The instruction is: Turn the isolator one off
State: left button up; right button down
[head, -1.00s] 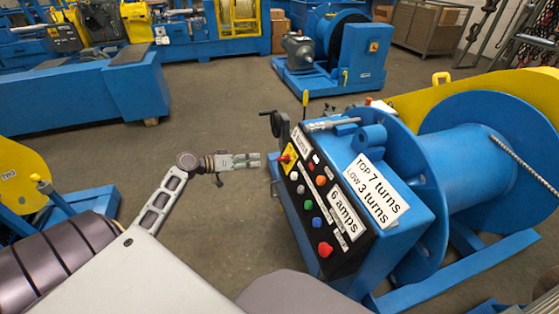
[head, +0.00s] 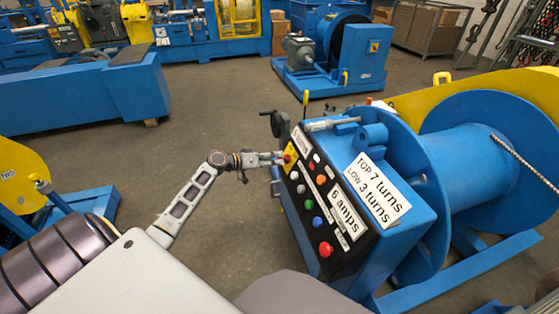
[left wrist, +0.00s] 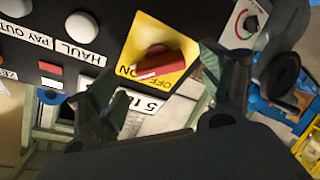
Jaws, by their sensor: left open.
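The isolator is a red rotary handle (left wrist: 160,65) on a yellow plate (left wrist: 142,40) marked ON and OFF. In the left wrist view one end of the handle lies near the ON mark. In the head view the isolator's yellow plate (head: 290,152) is at the upper left of the black control panel. My left gripper (head: 281,158) is open at the isolator. In the left wrist view the left gripper's fingers (left wrist: 160,74) stand on either side of the handle, with visible gaps. Whether they touch it elsewhere I cannot tell. My right gripper is not in view.
The black panel (head: 333,215) carries several buttons, including a red mushroom button (head: 326,249) at its lower end. It sits on a blue winch with a large drum (head: 470,165). A black handwheel (head: 281,124) stands just behind the isolator. Floor left of the panel is clear.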

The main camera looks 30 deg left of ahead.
pick_arm(q)
jog(key=shift+x, duration=1.7)
jog(key=shift+c, duration=0.2)
jog(key=c, duration=1)
